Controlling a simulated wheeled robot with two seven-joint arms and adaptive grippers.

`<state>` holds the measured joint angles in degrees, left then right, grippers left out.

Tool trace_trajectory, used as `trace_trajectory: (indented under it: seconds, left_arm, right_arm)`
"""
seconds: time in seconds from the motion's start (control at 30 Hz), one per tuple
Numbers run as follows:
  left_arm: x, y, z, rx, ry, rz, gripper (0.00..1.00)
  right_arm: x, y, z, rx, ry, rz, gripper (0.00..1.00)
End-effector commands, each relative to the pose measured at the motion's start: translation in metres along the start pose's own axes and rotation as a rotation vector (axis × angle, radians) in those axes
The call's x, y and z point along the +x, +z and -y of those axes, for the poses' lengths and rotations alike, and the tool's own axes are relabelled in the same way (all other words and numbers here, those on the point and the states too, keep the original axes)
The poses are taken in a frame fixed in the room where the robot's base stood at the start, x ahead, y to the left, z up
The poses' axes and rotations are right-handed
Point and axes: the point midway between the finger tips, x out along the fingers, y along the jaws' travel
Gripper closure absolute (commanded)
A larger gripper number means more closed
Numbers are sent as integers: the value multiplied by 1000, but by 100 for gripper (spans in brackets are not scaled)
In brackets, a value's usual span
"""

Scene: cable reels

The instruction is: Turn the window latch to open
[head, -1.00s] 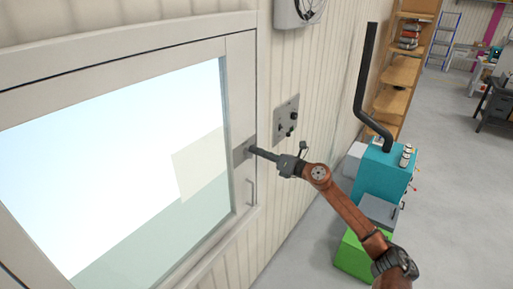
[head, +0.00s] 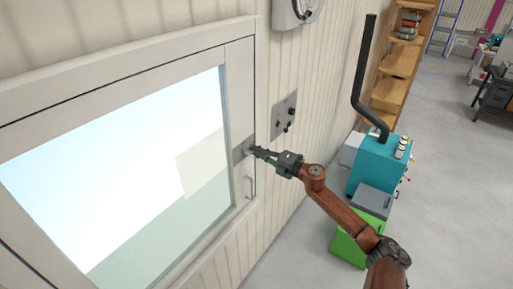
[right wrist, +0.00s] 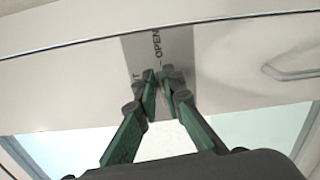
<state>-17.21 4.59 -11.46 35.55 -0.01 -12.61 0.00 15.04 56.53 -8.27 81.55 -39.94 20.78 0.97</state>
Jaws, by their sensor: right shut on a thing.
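The window (head: 130,170) has a pale frame, and a grey latch plate (head: 240,153) sits on its right side. In the right wrist view the plate (right wrist: 138,48) bears the word OPEN, with another label partly hidden by the fingers. My right gripper (head: 257,152) is at the plate, shut on the small latch knob (head: 249,149). In the right wrist view the two fingertips of my right gripper (right wrist: 161,78) are close together in front of the plate and hide most of the latch. How far the latch is turned cannot be told. My left gripper is not in view.
A bar handle (head: 250,188) is on the frame below the latch; it also shows in the right wrist view (right wrist: 290,70). A grey switch panel (head: 285,115) is on the wall to the right. A teal machine (head: 378,165) and a green box (head: 357,240) stand on the floor.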

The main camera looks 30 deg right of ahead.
Motion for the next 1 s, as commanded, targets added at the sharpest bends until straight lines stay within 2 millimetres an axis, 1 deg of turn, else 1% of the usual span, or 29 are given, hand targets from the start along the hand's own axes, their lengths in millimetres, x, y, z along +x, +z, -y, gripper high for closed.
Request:
trace_trajectory:
  seconds: [0.03,0.3,0.83,0.87,1.0]
  left_arm:
    - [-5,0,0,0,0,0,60]
    - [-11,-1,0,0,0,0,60]
    - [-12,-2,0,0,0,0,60]
    - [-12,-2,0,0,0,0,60]
    - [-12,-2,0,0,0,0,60]
  right_arm:
    - [0,2,-2,24,0,5,100]
    - [0,2,0,114,1,5,100]
    - [0,2,2,135,1,5,100]
    - [0,2,2,135,1,5,90]
    - [0,2,2,134,1,3,81]
